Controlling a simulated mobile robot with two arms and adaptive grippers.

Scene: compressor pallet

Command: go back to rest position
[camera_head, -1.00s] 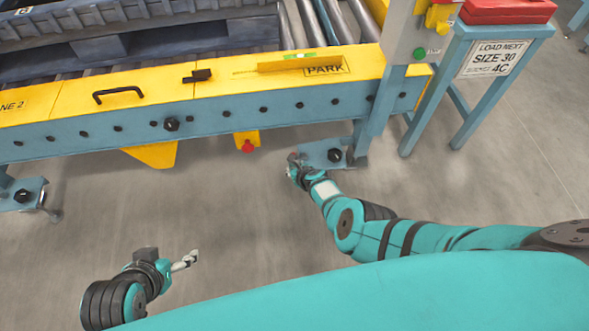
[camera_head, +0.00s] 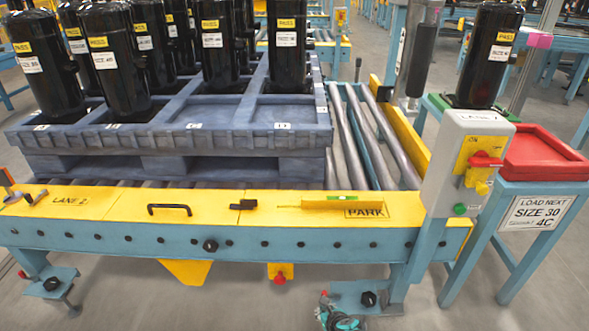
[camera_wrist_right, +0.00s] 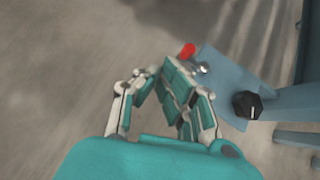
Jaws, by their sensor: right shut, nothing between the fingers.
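My right gripper (camera_head: 338,318) is at the bottom edge of the head view, low in front of the conveyor's blue foot plate (camera_head: 362,295). In the right wrist view the gripper (camera_wrist_right: 155,75) has its fingers drawn together with nothing between them. The foot plate (camera_wrist_right: 225,75) with its black knob (camera_wrist_right: 246,104) is close beside the fingers there; I cannot tell the exact gap. My left gripper is not in view.
The conveyor's yellow rail (camera_head: 240,204) crosses ahead, with a grey pallet (camera_head: 180,160) of black compressors behind it. A switch box (camera_head: 462,165) and a stand with a red tray (camera_head: 545,155) are at right. Open floor (camera_head: 170,300) lies in front.

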